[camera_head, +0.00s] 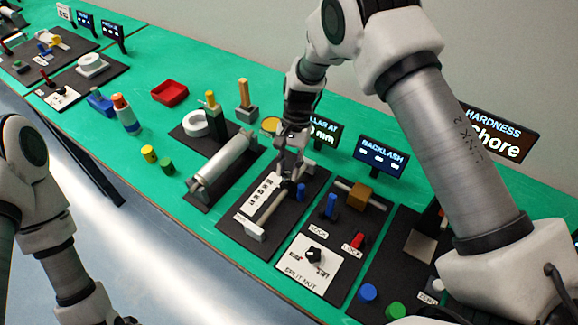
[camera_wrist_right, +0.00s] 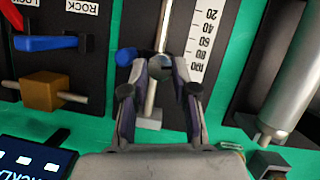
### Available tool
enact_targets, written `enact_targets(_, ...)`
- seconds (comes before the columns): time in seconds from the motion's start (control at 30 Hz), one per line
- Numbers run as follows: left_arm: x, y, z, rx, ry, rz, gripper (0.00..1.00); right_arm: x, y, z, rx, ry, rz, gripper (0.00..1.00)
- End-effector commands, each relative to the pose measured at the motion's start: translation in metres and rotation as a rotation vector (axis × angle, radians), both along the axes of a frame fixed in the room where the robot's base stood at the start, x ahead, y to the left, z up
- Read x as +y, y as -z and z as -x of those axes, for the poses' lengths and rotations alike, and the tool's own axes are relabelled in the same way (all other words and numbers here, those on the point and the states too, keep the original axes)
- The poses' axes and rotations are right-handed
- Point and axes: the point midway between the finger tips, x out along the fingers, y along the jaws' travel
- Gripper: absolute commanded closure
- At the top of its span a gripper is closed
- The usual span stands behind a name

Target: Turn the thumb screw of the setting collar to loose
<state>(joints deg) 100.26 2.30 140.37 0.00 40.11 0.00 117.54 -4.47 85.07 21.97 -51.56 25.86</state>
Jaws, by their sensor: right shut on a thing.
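The setting collar's board (camera_head: 232,231) is black, with a pale rod (camera_head: 272,208) and a white printed scale (camera_wrist_right: 200,40). My right gripper (camera_head: 289,172) reaches down over the rod from above. In the right wrist view its fingers (camera_wrist_right: 168,68) are shut around a small dark round piece, seemingly the thumb screw (camera_wrist_right: 161,68), on the rod near the 100 mark. The fingers hide most of the collar, and I cannot tell which way the screw is set. A blue knob (camera_head: 301,191) stands beside the gripper. The left gripper is out of view; only my left arm shows.
A display reading mm (camera_head: 325,134) stands behind the board. To its right is the backlash board with a blue lever (camera_head: 331,205), brown block (camera_head: 358,195) and black knob (camera_head: 314,254). To its left lies a large grey roller (camera_head: 223,164).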

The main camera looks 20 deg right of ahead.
Motion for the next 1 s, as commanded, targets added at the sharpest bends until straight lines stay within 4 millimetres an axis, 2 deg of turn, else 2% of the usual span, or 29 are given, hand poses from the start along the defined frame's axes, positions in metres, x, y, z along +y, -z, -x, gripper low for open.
enact_targets(0.23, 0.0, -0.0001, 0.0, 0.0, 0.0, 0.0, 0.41, 0.0003, 0.002, 0.0012, 0.004, -0.068, 0.001, 1.0)
enact_targets(0.67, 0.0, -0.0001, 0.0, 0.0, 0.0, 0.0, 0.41, 0.0003, 0.0021, 0.0012, 0.004, -0.079, 0.0, 1.0)
enact_targets(0.7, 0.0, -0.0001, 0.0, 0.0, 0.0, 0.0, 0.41, 0.0002, 0.0022, 0.0013, 0.005, -0.08, 0.001, 0.65)
enact_targets(0.77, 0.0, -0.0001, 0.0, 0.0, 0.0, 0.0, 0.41, 0.0003, 0.0021, 0.0012, 0.004, -0.079, 0.0, 0.47)
enact_targets(1.0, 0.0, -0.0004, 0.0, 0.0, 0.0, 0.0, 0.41, 0.0005, 0.0009, 0.0002, 0.002, -0.078, 0.0, 0.47)
